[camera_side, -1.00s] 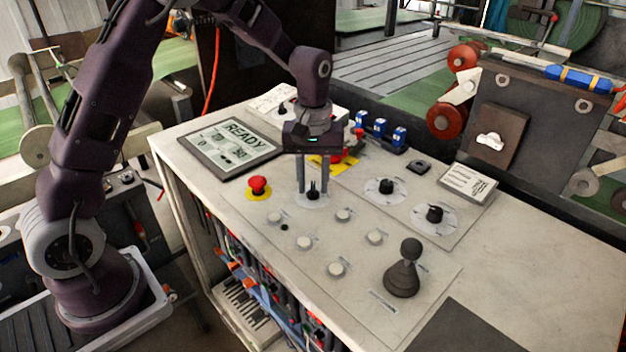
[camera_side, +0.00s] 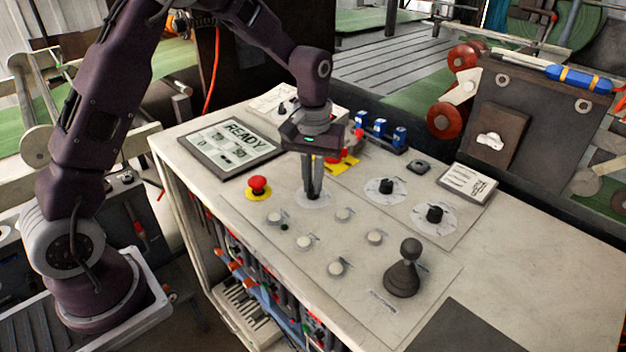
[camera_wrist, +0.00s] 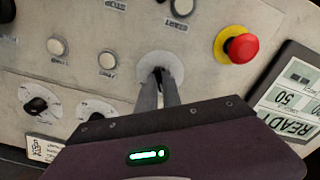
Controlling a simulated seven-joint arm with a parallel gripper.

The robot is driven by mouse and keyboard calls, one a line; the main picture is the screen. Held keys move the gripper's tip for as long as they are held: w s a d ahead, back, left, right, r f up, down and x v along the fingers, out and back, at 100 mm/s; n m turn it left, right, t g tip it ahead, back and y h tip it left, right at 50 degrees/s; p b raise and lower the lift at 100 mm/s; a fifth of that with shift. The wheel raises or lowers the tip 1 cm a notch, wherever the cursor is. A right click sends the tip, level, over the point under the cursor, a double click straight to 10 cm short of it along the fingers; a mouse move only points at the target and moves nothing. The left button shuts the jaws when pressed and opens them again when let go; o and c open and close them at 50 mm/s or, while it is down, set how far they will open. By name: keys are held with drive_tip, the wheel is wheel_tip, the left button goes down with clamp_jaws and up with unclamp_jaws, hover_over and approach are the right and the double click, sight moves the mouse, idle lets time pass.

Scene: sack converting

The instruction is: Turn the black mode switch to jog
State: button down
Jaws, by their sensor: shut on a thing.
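The black mode switch (camera_wrist: 158,70) sits on a pale round dial plate (camera_side: 308,201) on the control panel, just right of the red emergency button. My gripper (camera_side: 313,193) points straight down over it, with its two fingers close together and shut on the switch knob. The fingers hide most of the knob in the side view. In the wrist view my gripper (camera_wrist: 161,80) has its fingertips at the knob, and only a small dark part of it shows. I cannot read the switch's markings or tell its setting.
A red mushroom button (camera_side: 257,185) stands close left of my gripper. Two other black knobs (camera_side: 386,187) (camera_side: 435,213), white push buttons (camera_side: 343,215) and a black joystick (camera_side: 404,270) lie to the right and front. A display (camera_side: 232,145) reading READY lies behind left.

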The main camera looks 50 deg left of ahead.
drive_tip(key=m, duration=0.5)
drive_tip(key=shift+m, duration=0.3)
idle(0.4)
drive_tip(key=c, duration=1.5)
unclamp_jaws()
wheel_tip(320, 180, up, 7)
drive_tip(key=shift+r, duration=0.1)
